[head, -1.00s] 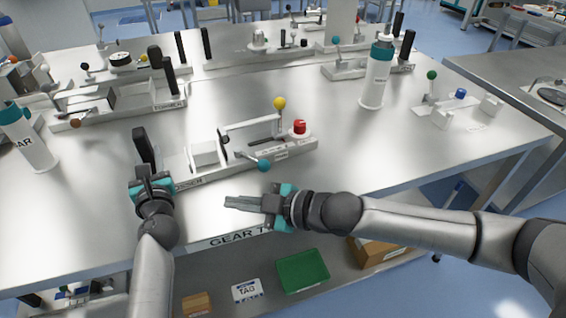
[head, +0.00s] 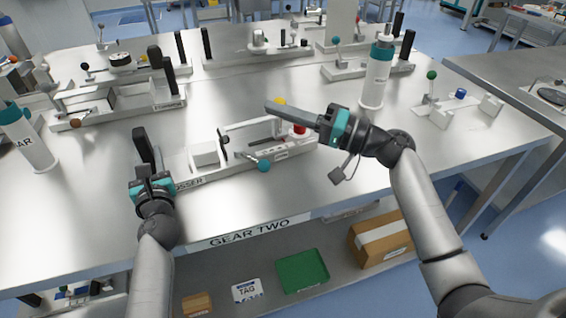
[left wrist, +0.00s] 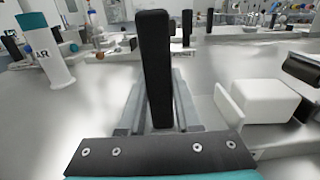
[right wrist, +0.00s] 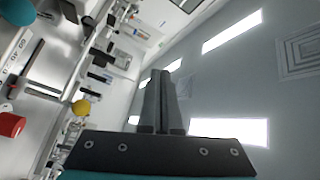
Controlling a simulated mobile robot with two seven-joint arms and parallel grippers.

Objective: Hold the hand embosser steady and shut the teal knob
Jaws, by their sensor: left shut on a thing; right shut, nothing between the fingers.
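The hand embosser (head: 245,161) is a long pale fixture near the front edge of the table, with a black upright handle (head: 143,150) at its left end. The teal knob (head: 264,165) is on a short lever at the embosser's front side. My left gripper (head: 150,176) is shut on the black handle, which stands upright between its fingers in the left wrist view (left wrist: 155,70). My right gripper (head: 275,107) is shut and empty, raised over the embosser's right part, apart from the teal knob.
A teal-capped bottle (head: 375,80) stands behind my right gripper, and another bottle (head: 30,140) stands at the far left. Other fixtures (head: 120,107) line the table behind. The tabletop (head: 240,205) in front of the embosser is clear.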

